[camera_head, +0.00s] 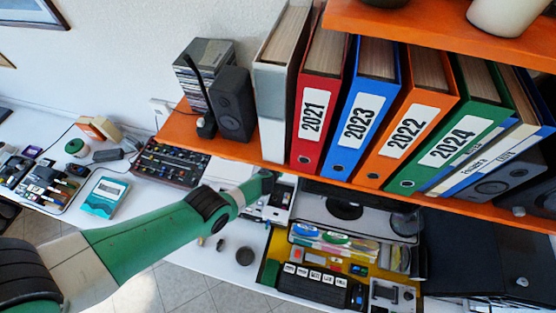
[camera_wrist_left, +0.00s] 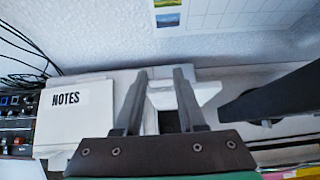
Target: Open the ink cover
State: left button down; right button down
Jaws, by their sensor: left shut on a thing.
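My left gripper (camera_head: 268,182) reaches in from the left and is over a small white and grey device (camera_head: 281,203) on the desk, below the orange shelf. In the left wrist view, its two dark fingers (camera_wrist_left: 161,76) are shut on a white cover-like piece (camera_wrist_left: 160,97). A dark gap shows under this piece, between the fingers. My gripper and wrist hide much of the device in the head view, so I cannot tell how far the cover is tilted. My right gripper is in neither view.
The orange shelf (camera_head: 222,148) with binders hangs close above and right of my left gripper. A black speaker (camera_head: 232,103) stands on it. A NOTES pad (camera_wrist_left: 75,117) lies left of the fingers in the wrist view.

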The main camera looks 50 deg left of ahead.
pick_arm(q)
jog(key=c, duration=0.5)
grip_release()
jog(key=shift+w+a+r, duration=0.15)
jog(key=shift+w+r, duration=0.15)
jog(key=shift+r, duration=0.05)
jog(key=shift+s+f, duration=0.15)
jog(key=s+d+p, duration=0.2)
jog(key=s, duration=0.1)
jog(key=s+d+p, duration=0.1)
jog(key=s+d, duration=0.2)
jog(key=s+d+p, duration=0.2)
jog(key=s+d, duration=0.1)
jog(key=s, duration=0.1)
jog(key=shift+s+r+p, duration=0.1)
jog(key=shift+r+p, duration=0.25)
jog(key=shift+r, duration=0.05)
